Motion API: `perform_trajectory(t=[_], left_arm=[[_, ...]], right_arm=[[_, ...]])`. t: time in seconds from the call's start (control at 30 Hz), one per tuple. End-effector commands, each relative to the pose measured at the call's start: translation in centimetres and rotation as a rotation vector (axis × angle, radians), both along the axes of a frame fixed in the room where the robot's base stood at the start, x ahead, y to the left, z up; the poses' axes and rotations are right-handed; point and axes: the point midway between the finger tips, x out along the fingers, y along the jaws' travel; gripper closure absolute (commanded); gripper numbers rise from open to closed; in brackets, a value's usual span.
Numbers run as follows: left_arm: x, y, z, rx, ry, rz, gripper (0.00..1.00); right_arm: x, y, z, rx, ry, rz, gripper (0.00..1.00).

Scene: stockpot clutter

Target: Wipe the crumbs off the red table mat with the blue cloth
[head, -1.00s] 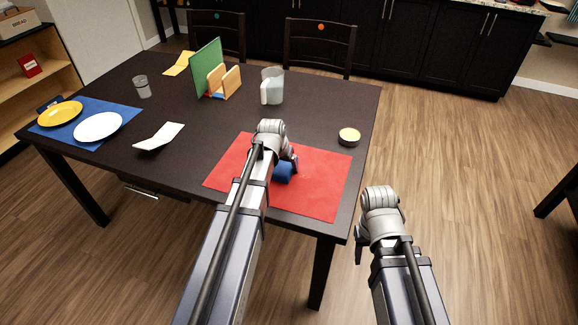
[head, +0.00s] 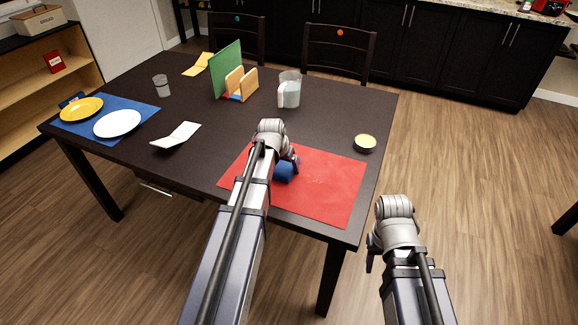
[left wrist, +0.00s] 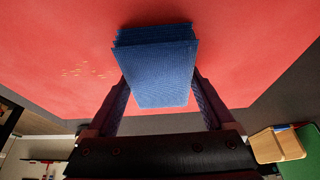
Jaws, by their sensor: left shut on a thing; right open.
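The red table mat (head: 330,191) lies at the near right corner of the dark table. The blue cloth (head: 286,172) is on or just above the mat's left part, partly hidden by my left arm in the head view. In the left wrist view the folded blue cloth (left wrist: 160,72) sits between the two fingers of my left gripper (left wrist: 165,95), which is shut on it. A small patch of yellowish crumbs (left wrist: 85,71) shows on the mat to the left of the cloth. My right gripper (head: 371,256) is open and empty, off the table's right edge.
A small round dish (head: 365,143) stands behind the mat near the right edge. Plates lie on a blue mat (head: 75,129).

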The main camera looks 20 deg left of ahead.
Motion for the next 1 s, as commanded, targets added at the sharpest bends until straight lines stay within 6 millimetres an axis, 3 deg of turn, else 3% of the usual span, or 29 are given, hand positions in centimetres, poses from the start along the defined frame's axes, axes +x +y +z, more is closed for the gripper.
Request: perform_trajectory(t=[0.6, 1.0], left_arm=[[0.1, 3.8, 0.1, 0.007, 0.001, 0.004, 0.58], [0.0, 2.8, 0.2, 0.004, 0.001, 0.001, 0.58]], right_arm=[[0.0, 0.0, 0.1, 0.000, 0.000, 0.000, 0.50], [0.0, 0.0, 0.2, 0.000, 0.000, 0.000, 0.50]])
